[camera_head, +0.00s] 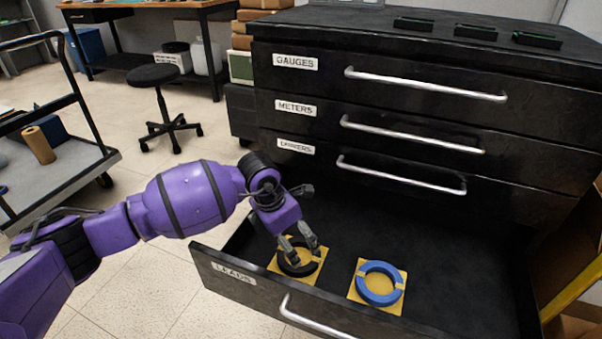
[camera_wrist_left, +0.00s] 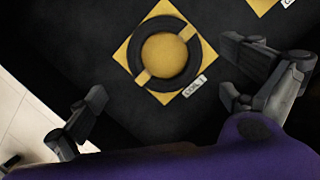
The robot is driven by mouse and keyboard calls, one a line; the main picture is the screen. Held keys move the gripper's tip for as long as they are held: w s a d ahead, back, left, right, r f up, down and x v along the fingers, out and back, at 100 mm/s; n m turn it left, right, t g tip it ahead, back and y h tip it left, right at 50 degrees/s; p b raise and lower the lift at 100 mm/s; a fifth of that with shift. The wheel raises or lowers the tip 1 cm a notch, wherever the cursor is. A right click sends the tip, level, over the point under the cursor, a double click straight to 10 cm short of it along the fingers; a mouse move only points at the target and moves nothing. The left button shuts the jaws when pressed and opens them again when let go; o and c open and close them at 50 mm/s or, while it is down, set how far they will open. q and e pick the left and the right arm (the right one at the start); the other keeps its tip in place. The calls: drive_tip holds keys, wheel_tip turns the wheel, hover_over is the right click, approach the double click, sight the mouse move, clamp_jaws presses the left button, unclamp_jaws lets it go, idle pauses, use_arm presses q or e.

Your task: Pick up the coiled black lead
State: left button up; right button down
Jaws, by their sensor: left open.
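The coiled black lead (camera_head: 299,264) lies as a ring on a yellow square in the open bottom drawer, labelled LEADS. In the left wrist view the black coil (camera_wrist_left: 141,48) shows whole, with two yellow bands and a small white tag beside it. My left gripper (camera_head: 299,254) is just above the coil and hides part of it in the head view. Its fingers (camera_wrist_left: 165,118) are spread apart and empty in the left wrist view, with the coil beyond them. My right gripper is not in view.
A blue coil (camera_head: 379,284) lies on another yellow square to the right in the same drawer. The drawer front (camera_head: 262,296) with its silver handle stands near the arm. Shut drawers (camera_head: 400,110) rise behind. The drawer's right part is bare.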

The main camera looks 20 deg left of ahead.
sight(300, 257)
use_arm(q)
drive_tip(key=b+x, duration=0.2)
drive_tip(key=x, duration=0.5)
drive_tip(key=shift+d+f+b, duration=0.15)
drive_tip(key=shift+d+b, duration=0.05)
drive_tip(key=shift+b, duration=0.1)
drive_tip(key=shift+s, duration=0.1)
drive_tip(key=c, duration=1)
